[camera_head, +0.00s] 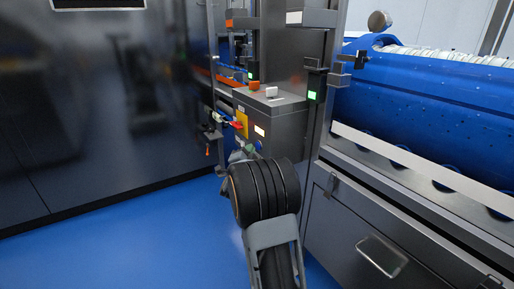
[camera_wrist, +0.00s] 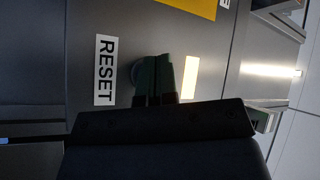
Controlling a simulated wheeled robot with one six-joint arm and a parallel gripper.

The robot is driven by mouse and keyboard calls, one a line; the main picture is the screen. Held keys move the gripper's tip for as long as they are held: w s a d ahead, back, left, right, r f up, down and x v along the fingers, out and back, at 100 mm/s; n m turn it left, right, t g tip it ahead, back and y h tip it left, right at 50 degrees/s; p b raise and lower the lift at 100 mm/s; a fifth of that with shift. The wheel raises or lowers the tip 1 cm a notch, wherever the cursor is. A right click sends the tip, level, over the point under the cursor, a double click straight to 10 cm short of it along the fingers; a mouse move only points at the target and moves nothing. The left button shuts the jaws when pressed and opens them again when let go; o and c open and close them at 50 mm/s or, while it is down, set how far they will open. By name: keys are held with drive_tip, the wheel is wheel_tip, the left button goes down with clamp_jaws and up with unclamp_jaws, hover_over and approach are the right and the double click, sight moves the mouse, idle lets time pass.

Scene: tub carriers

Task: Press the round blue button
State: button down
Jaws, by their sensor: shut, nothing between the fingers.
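The round blue button (camera_head: 259,145) shows as a small blue spot on the front of the grey control box, below a lit white panel (camera_head: 259,131). In the wrist view a dark round edge (camera_wrist: 137,72) shows beside my fingertips, between the RESET label (camera_wrist: 105,70) and the lit panel (camera_wrist: 191,77); its colour is unclear. My gripper (camera_head: 249,148) is at the box front by the button, partly hidden by my arm. In the wrist view its fingers (camera_wrist: 155,66) are together and empty, covering part of the round thing. I cannot tell whether they touch it.
A red knob (camera_head: 237,124) on a yellow plate (camera_head: 242,118) sits left of the lit panel. Orange (camera_head: 254,86) and white (camera_head: 271,92) parts stand on the box top. A steel cabinet with a drawer handle (camera_head: 382,257) is at right. Blue floor (camera_head: 130,240) is clear at left.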

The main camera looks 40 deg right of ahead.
drive_tip(key=shift+d, duration=0.15)
drive_tip(key=shift+d+b, duration=0.3)
drive_tip(key=shift+b, duration=0.05)
idle(0.3)
drive_tip(key=shift+a+b, duration=0.4)
drive_tip(key=shift+a, duration=0.05)
drive_tip(key=a+b, duration=0.1)
drive_tip(key=a, duration=0.5)
drive_tip(key=shift+w, duration=0.4)
idle(0.9)
